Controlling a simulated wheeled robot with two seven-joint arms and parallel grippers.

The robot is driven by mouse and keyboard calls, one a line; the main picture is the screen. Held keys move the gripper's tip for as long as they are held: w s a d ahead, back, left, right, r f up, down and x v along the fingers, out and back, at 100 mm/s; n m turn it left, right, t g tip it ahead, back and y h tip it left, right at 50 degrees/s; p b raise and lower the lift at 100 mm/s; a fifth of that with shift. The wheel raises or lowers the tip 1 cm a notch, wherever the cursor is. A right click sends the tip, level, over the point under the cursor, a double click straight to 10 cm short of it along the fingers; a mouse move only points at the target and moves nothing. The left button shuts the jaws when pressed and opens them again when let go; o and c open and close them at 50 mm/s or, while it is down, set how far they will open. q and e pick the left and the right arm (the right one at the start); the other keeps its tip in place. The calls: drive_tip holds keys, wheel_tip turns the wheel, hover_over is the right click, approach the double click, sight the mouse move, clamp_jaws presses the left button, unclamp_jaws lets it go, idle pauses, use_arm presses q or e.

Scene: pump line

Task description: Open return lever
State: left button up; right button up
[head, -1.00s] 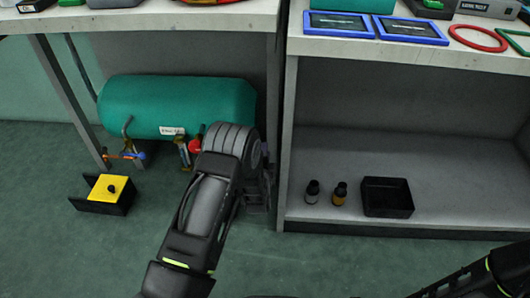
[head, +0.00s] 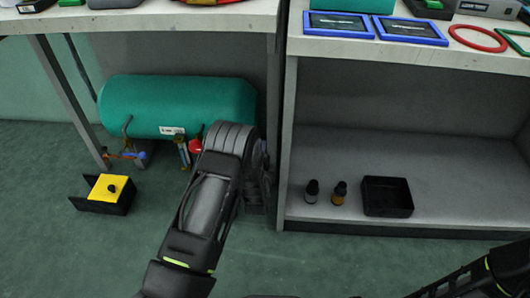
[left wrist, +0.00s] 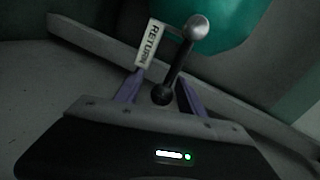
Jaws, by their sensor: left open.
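The return lever (left wrist: 180,62) shows in the left wrist view as a dark rod with a pale ball at its upper end and a dark round lower end. It leans up to the right. A white tag reading RETURN (left wrist: 150,45) is beside it on the left. My left gripper (left wrist: 160,86) is open, with one purple finger on each side of the lever's lower part. I cannot tell whether either finger touches it. In the head view my left arm hides the lever and most of the gripper. My right gripper is out of view.
A green tank (head: 178,105) with a red knob (head: 196,146) and small valves lies under the left table. A black holder with a yellow block (head: 110,188) stands on the floor. Right of my arm, a shelf (head: 440,160) holds two small bottles and a black tray (head: 387,197).

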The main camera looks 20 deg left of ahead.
use_arm(q)
drive_tip(key=p+v, duration=0.2)
drive_tip(key=v, duration=0.5)
idle(0.4)
